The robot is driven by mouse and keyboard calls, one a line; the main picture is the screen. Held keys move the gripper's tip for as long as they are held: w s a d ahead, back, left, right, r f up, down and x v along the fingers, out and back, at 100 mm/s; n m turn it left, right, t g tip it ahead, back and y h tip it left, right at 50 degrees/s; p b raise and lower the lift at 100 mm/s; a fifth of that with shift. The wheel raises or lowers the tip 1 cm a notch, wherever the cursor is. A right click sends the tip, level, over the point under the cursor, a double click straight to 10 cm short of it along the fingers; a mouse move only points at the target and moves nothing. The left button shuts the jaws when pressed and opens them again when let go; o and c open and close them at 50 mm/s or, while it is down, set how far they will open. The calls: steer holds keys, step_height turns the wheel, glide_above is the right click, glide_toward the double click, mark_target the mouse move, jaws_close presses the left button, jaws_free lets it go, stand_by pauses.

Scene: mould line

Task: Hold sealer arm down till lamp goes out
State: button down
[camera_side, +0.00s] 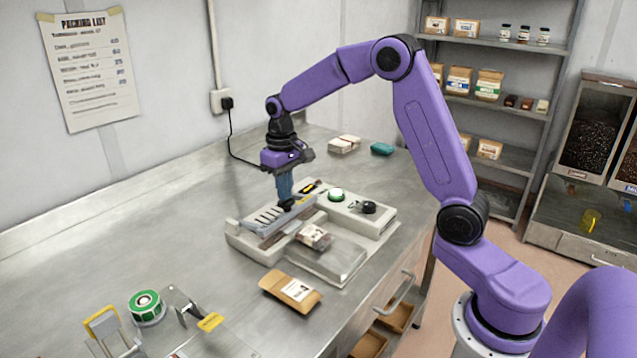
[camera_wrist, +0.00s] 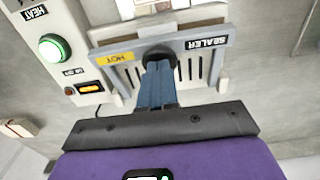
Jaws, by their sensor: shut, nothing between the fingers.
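The sealer (camera_side: 345,240) is a pale bench unit with a grey slotted sealer arm (camera_side: 262,220). In the wrist view the sealer arm (camera_wrist: 207,43) carries the labels HOT and SEALER. My gripper (camera_side: 287,203) points down at the sealer arm, its blue fingers shut with nothing between them. In the wrist view my gripper (camera_wrist: 158,62) meets a dark round part at the middle of the arm. The round green lamp (camera_side: 336,195) looks lit; in the wrist view the lamp (camera_wrist: 54,47) glows bright green near the HEAT label. A small orange-lit switch (camera_wrist: 90,88) is below it.
A clear-topped packet (camera_side: 314,236) lies on the sealer's front. A brown pouch (camera_side: 291,290) lies on the bench in front. White packs (camera_side: 344,144) and a teal item (camera_side: 382,149) sit behind. The bench's left side is clear.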

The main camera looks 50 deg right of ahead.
step_height(320, 180, up, 8)
stand_by(1.3)
steer(key=s+a+f+n, duration=0.1)
steer(key=s+a+n, duration=0.2)
steer(key=s+a, duration=0.3)
steer(key=s+a+n, duration=0.3)
steer(key=s+a, duration=0.1)
steer(key=s, duration=0.5)
steer(key=s+d+f+n, duration=0.1)
steer(key=s+f+n, duration=0.1)
steer(key=s, duration=0.8)
steer(key=s+f+n, duration=0.3)
steer(key=s+n, duration=0.1)
steer(key=s, duration=0.6)
steer(key=shift+d+n, duration=0.3)
steer(key=shift+d, duration=0.05)
